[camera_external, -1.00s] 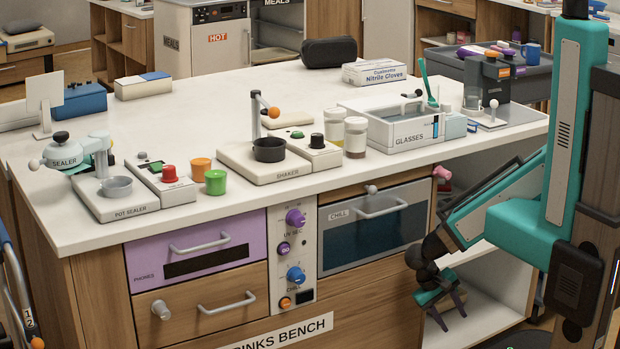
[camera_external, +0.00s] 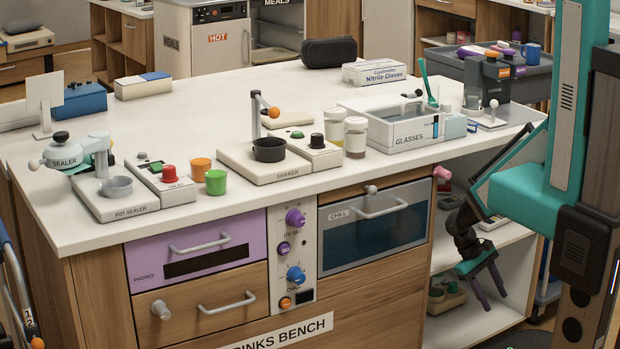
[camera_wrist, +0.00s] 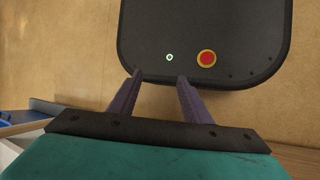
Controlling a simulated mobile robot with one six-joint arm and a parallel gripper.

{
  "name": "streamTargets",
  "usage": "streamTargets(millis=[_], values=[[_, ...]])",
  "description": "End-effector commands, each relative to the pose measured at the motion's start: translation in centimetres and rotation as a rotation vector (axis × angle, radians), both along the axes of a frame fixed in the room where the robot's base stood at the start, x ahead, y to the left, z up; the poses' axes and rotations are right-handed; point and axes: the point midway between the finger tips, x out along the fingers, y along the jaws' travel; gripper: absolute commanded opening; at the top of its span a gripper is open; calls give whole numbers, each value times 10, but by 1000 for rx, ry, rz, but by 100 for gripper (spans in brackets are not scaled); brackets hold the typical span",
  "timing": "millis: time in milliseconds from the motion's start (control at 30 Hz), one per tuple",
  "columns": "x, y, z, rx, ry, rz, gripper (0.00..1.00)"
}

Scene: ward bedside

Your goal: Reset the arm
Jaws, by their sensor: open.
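My gripper (camera_external: 493,288) hangs at the right of the external view, in front of the open shelves at the bench's right end. Its two purple fingers point down, are spread apart and hold nothing. In the wrist view my gripper (camera_wrist: 158,82) shows the same two fingers with a clear gap between them. Beyond them is a dark rounded panel with a red button and a small green light. My teal and black arm is folded close to my column.
The bench (camera_external: 235,220) has a white top with a sealer (camera_external: 75,153), a shaker (camera_external: 268,160), an orange cup (camera_external: 200,170), a green cup (camera_external: 215,182) and a glasses bin (camera_external: 405,128). A shelf (camera_external: 480,325) lies beside my gripper.

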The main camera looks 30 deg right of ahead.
Motion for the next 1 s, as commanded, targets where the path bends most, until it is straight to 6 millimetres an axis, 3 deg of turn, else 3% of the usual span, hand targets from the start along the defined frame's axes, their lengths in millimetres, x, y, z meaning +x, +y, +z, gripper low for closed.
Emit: streamTargets(millis=[33,100,400,1000], values=[[1,0,-14,40,13,-7,44],[2,2,-25,102,30,-3,44],[13,12,-54,318,50,17,44],[16,15,-56,369,48,28,44]])
